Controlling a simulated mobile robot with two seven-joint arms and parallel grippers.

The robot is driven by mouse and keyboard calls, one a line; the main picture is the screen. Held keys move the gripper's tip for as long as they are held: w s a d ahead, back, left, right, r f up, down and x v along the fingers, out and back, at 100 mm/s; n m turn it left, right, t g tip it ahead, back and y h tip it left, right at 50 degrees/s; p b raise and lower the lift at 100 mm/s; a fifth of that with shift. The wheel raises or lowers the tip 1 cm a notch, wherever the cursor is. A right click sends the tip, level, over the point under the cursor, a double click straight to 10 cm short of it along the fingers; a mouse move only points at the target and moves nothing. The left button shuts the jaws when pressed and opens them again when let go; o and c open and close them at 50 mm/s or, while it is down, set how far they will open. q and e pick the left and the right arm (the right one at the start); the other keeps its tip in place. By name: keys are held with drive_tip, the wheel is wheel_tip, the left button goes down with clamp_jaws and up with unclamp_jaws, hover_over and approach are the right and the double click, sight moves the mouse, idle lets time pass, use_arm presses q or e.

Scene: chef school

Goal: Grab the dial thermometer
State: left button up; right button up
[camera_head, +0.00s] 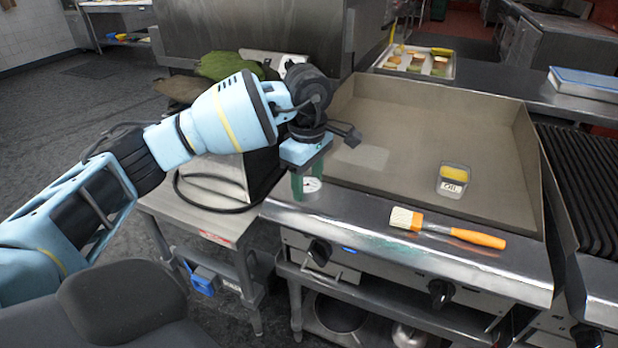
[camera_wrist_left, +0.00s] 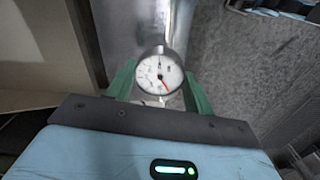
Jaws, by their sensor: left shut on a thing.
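In the head view the thermometer (camera_head: 311,185) shows at the front left edge of the griddle, at the fingers of my left gripper (camera_head: 305,188). The gripper points down and is shut on the thermometer. Its lower part is hidden or too small to make out. My right gripper is not in view.
The griddle (camera_head: 400,130) has raised walls. A brush with an orange handle (camera_head: 478,238) lies on its front ledge. A small container with yellow contents (camera_head: 453,178) stands on the plate. A steel side table (camera_head: 205,215) is at left, a ribbed grill (camera_head: 590,190) at right.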

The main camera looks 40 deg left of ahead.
use_arm(q)
drive_tip(key=s+d+r, duration=0.1)
drive_tip(key=s+d, duration=0.6)
drive_tip(key=s, duration=0.4)
drive_tip(key=shift+d+r+b, duration=0.15)
drive_tip(key=shift+b, duration=0.2)
